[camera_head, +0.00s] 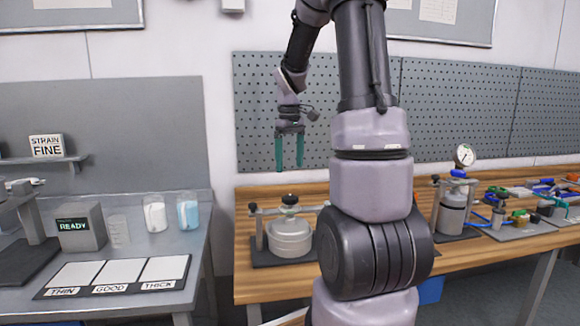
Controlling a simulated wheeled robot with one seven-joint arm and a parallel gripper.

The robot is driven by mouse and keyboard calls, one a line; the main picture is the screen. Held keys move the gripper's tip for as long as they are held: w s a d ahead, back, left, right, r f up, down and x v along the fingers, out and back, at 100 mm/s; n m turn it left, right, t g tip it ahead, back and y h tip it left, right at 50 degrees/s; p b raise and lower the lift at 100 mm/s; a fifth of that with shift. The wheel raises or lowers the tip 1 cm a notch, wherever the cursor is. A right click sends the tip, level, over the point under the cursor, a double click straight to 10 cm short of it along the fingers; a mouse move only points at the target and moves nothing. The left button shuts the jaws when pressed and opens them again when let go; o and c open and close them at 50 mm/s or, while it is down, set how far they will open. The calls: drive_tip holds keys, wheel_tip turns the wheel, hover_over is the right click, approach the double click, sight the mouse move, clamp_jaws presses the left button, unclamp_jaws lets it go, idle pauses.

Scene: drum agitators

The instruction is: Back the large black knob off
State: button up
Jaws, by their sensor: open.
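My gripper (289,150) points down with its two green fingers apart and nothing between them. It hangs in the air above a grey pot-like vessel (290,240) on the wooden bench. A dark knob (289,200) sits on top of this vessel, below my gripper and apart from it. A second vessel (452,212) with a pressure gauge (465,155) and a blue part (458,173) on top stands on the bench to the right.
My own arm hides the middle of the wooden bench (262,207). Tools and small parts crowd its right end. A grey table (200,262) at left holds a READY display (80,227), beakers (187,211) and a THIN, GOOD, THICK card (114,289). A pegboard (440,100) stands behind.

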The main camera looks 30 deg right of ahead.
sight(290, 197)
wheel_tip(290, 197, down, 10)
drive_tip(key=m, duration=1.4)
drive_tip(key=shift+f, duration=0.15)
drive_tip(key=c, duration=1.4)
